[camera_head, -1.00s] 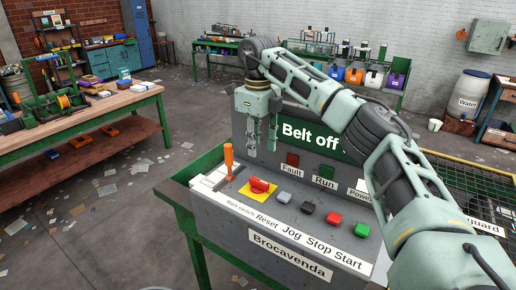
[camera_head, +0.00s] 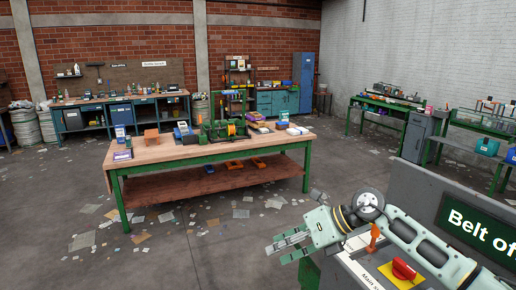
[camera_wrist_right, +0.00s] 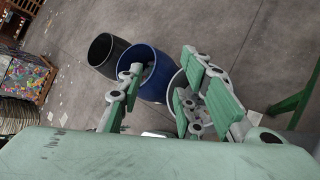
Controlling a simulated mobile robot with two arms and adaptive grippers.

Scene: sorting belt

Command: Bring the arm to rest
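My right arm reaches in from the lower right in the head view, low in front of the control panel (camera_head: 352,270). Its gripper (camera_head: 277,250) points left, past the panel's left end, over the floor. The fingers are apart with nothing between them. The right wrist view also shows this gripper (camera_wrist_right: 156,92) open and empty, with drums beyond it. My left gripper is not in view.
An orange-handled lever (camera_head: 374,236) and a red main switch (camera_head: 404,269) stand on the panel close to my arm. A wooden workbench (camera_head: 160,152) stands farther back. Drums, one black (camera_wrist_right: 104,50) and one blue (camera_wrist_right: 158,72), stand on the floor. Open floor lies left.

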